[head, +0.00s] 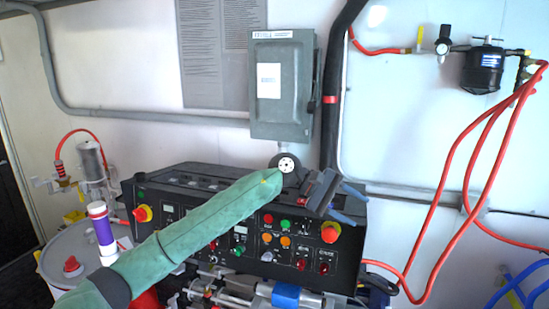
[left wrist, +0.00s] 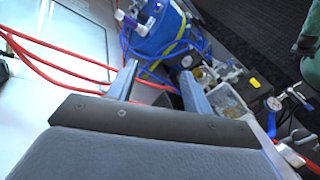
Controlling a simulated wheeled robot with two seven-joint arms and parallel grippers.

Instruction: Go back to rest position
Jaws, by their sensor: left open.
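My left arm, in a green sleeve, comes in from the lower left of the head view and reaches across the black control panel (head: 165,213). My left gripper (head: 352,204) is in front of the panel's upper right part, above a red button (head: 330,232). Its two blue-grey fingers are apart, with nothing seen between them. In the left wrist view the gripper (left wrist: 156,80) also shows spread, empty fingers. I cannot tell whether it touches the panel. The right gripper is in neither view.
A grey electrical box (head: 283,90) hangs on the wall above the panel. Red hoses (head: 440,200) hang at the right. A white drum (head: 62,262) stands at the lower left. A blue tank (left wrist: 158,35) shows beyond the fingers in the left wrist view.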

